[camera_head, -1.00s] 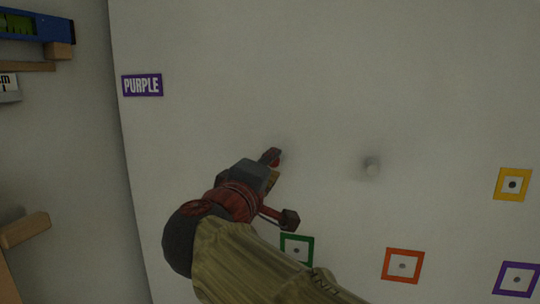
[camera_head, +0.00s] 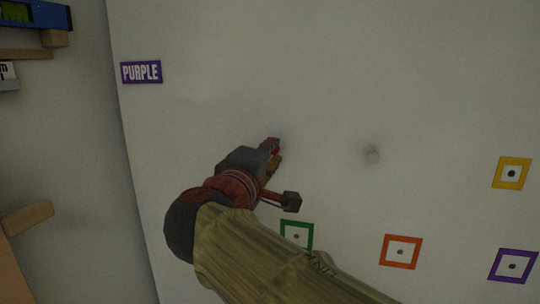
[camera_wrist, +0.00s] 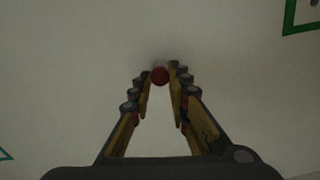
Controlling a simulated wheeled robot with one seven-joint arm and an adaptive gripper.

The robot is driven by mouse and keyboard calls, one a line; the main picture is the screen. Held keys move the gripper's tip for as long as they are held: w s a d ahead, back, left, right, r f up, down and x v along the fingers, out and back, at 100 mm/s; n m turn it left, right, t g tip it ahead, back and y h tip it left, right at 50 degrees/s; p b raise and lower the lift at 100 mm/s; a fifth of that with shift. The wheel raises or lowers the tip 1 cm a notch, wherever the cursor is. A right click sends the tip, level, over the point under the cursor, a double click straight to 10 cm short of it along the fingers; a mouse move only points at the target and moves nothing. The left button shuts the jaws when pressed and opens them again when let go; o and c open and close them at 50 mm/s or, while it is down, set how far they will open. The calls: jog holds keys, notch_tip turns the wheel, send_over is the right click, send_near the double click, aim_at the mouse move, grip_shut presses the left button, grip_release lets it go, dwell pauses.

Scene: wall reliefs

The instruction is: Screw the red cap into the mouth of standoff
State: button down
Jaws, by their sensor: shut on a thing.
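The red cap (camera_wrist: 159,76) sits between the fingertips of my gripper (camera_wrist: 160,84) in the wrist view, close to the pale wall. My gripper (camera_head: 275,154) is shut on the cap and reaches toward the wall in the head view. The cap is mostly hidden by the fingers there. A pale round standoff (camera_head: 371,154) sticks out of the wall to the right of my gripper, apart from it. Any standoff behind the cap is hidden, so I cannot tell whether the cap touches a mouth.
The wall bears a PURPLE label (camera_head: 141,72) and square frames in green (camera_head: 296,235), orange (camera_head: 400,252), yellow (camera_head: 511,173) and purple (camera_head: 513,266). Wooden pegs, one at the lower left (camera_head: 27,218), and a blue level (camera_head: 35,14) are on the left.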

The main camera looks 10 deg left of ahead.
jog(key=m+b, duration=0.1)
jog(key=b, duration=0.2)
jog(key=m+b, duration=0.2)
jog(key=b, duration=0.1)
jog(key=shift+f+m, duration=0.3)
jog(key=c, duration=2)
grip_release()
jog(key=shift+r, duration=0.3)
jog(key=o, duration=0.4)
jog(key=shift+s, duration=0.1)
